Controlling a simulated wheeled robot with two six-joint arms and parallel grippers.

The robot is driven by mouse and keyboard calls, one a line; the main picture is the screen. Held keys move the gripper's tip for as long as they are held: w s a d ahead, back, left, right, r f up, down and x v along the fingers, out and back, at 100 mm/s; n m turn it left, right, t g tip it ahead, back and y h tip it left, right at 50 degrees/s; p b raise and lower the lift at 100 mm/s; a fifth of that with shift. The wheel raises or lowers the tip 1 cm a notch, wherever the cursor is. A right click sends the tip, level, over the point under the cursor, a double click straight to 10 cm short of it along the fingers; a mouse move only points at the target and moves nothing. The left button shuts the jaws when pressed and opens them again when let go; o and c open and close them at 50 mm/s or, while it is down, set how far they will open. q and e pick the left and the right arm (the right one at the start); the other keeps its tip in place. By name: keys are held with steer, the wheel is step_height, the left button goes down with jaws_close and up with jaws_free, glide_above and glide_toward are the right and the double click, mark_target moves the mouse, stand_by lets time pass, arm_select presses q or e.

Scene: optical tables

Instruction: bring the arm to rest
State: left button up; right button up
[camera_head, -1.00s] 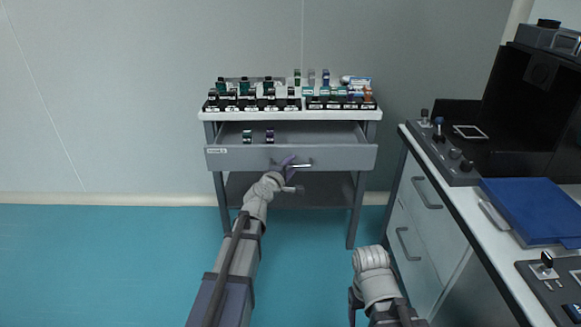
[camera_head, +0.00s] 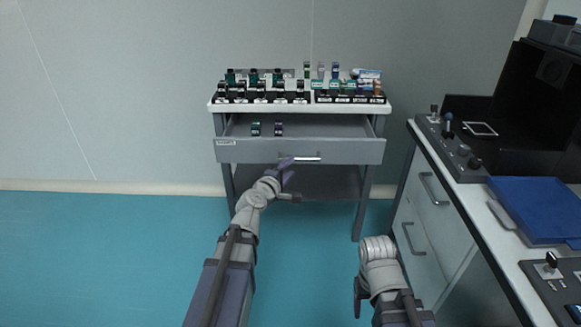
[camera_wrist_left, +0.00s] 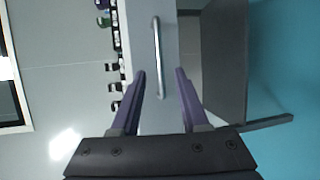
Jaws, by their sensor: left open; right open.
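My left gripper (camera_head: 286,172) is open and empty in front of the cart's drawer (camera_head: 235,150), just below and left of the drawer's silver handle (camera_head: 308,158). In the left wrist view, its two purple fingers (camera_wrist_left: 160,76) stand apart, with the handle (camera_wrist_left: 157,45) ahead between them, not gripped. The drawer is pulled out, with two small dark holders (camera_head: 256,129) inside. My right gripper (camera_head: 358,297) is low in the head view, beside the bench, and mostly hidden by its own arm.
The cart top (camera_head: 216,106) carries rows of small optics mounts (camera_head: 262,92). A bench (camera_head: 510,258) at the right has drawers, a blue case (camera_head: 540,208) and a dark instrument (camera_head: 530,95). Blue floor (camera_head: 110,250) is clear at the left.

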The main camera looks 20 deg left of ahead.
arm_select(q)
steer(key=s+d+f+m+g+h, duration=0.2)
steer(key=s+d+f+m+g, duration=0.4)
steer(key=d, duration=0.3)
steer(key=s+d+f+m+g+h, duration=0.1)
steer(key=s+d+f+m+g, duration=0.2)
steer(key=s+d+f+m, duration=0.5)
steer(key=s+f+m+g+y, duration=0.4)
steer(key=s+m+g+y, duration=0.25)
steer(key=s, duration=0.65)
step_height(320, 180, up, 33)
steer(key=p, duration=3.3)
steer(key=shift+d+m, duration=0.25)
steer(key=shift+m, duration=0.2)
arm_select(e)
step_height(320, 180, up, 33)
steer(key=shift+a, duration=0.15)
arm_select(q)
steer(key=shift+g, duration=0.25)
arm_select(e)
steer(key=shift+c, duration=0.2)
